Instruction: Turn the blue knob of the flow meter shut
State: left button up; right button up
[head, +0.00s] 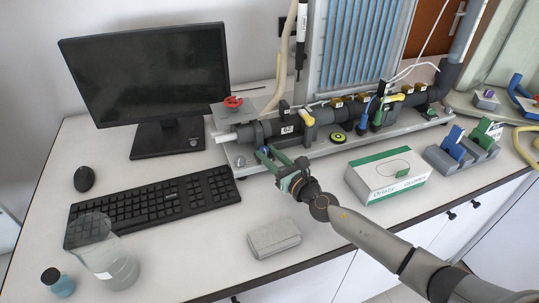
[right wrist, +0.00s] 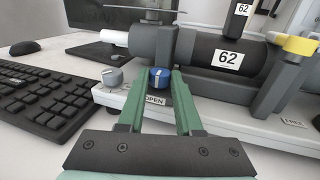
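The blue knob (right wrist: 159,76) has a pale mark on its top and sits low on the front of the rig's pale base. It also shows small in the head view (head: 264,149). A label reading OPEN lies just in front of it. My right gripper (right wrist: 161,83) has its green fingertips on either side of the knob, close against it with no clear gap. In the head view my right gripper (head: 267,152) reaches in from the lower right to the rig's left end. The fingers hide parts of the knob's sides. My left gripper is not in view.
A grey knob (right wrist: 113,77) stands just left of the blue one. A red handwheel (head: 233,102) is above the rig's left end. The keyboard (head: 153,203) lies close at the left.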

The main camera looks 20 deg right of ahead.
grip_shut()
jog(key=shift+a+m+h+p, duration=0.2)
jog(key=shift+m+h+p, duration=0.15)
jog(key=shift+h, duration=0.25)
jog(key=shift+s+a+m+t+h, duration=0.1)
jog(key=shift+m+t+h, duration=0.2)
jog(key=shift+m+h, duration=0.4)
jog(key=h, duration=0.1)
jog(key=m+h+p, duration=0.1)
jog(key=shift+a+m+h, duration=0.25)
jog(key=shift+h, duration=0.05)
jog(key=h, duration=0.1)
jog(key=m+h, duration=0.2)
jog(key=h, duration=0.1)
jog(key=shift+a+f, duration=0.1)
jog(key=shift+a, duration=0.15)
jog(key=shift+a+m+g+h+b, duration=0.2)
jog(key=shift+m+g+h+b, duration=0.7)
jog(key=shift+m+h, duration=0.95)
jog(key=shift+h, duration=0.35)
